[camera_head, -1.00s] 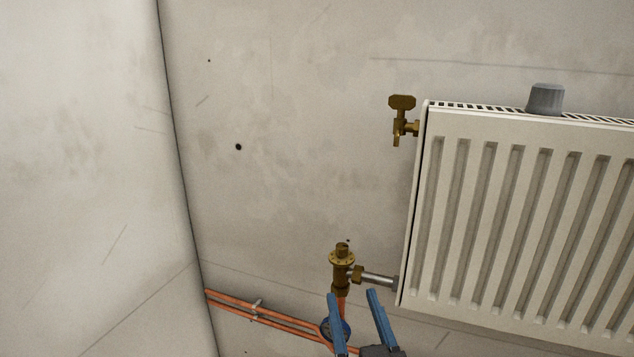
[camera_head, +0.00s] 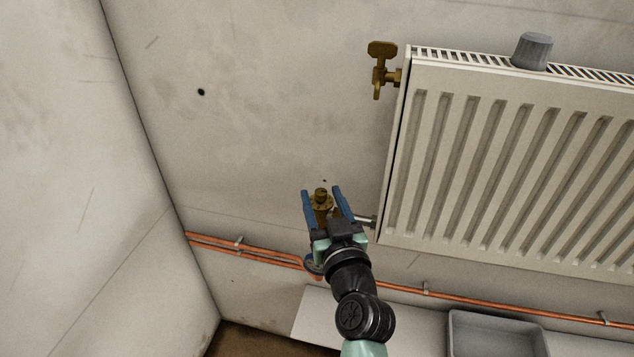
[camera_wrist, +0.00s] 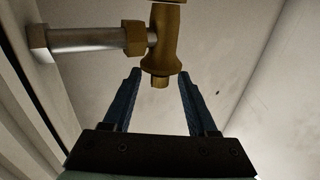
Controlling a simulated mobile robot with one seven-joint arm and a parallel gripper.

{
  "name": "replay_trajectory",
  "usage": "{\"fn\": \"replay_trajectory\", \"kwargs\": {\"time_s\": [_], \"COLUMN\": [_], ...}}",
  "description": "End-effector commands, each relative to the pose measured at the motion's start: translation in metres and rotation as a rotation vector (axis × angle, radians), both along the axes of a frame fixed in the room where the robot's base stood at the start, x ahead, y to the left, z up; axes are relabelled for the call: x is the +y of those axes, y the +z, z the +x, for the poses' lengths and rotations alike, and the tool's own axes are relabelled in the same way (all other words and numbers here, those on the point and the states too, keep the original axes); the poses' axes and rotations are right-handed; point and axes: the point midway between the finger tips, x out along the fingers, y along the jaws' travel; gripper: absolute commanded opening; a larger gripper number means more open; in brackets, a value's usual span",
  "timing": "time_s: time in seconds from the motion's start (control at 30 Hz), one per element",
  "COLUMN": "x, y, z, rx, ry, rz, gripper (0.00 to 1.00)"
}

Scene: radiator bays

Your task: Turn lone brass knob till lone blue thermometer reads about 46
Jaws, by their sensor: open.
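A brass valve (camera_head: 321,199) with a round collar and a short stub on top stands at the radiator's lower left corner. A second brass fitting (camera_head: 381,66) with a flat winged handle is at the upper left corner. I cannot tell which is the knob named. My gripper (camera_head: 321,191) is open, its blue fingers on either side of the lower valve. In the wrist view the brass stub (camera_wrist: 160,82) lies between the fingertips, with gaps on both sides. The blue thermometer (camera_head: 312,265) is mostly hidden behind my gripper; its reading cannot be seen.
The white radiator (camera_head: 500,165) fills the right side, with a grey ribbed cap (camera_head: 532,51) on top. Copper pipes (camera_head: 465,302) run along the wall below. A grey tray (camera_head: 500,340) is at the lower right. The wall left of the valve is clear.

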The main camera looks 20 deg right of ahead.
Motion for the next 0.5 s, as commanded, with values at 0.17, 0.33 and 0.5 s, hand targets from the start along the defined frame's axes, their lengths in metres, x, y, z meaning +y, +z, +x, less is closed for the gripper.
{"fn": "replay_trajectory", "kwargs": {"time_s": [0.17,0.33,0.5], "x": [-0.004,-0.005,-0.006], "y": [0.0,0.0,0.0], "z": [0.028,0.042,0.046], "rx": [-0.002,-0.001,0.0], "ry": [0.0,-0.001,-0.001], "rz": [0.001,0.0,0.0], "gripper": [0.58,0.58,0.58]}}
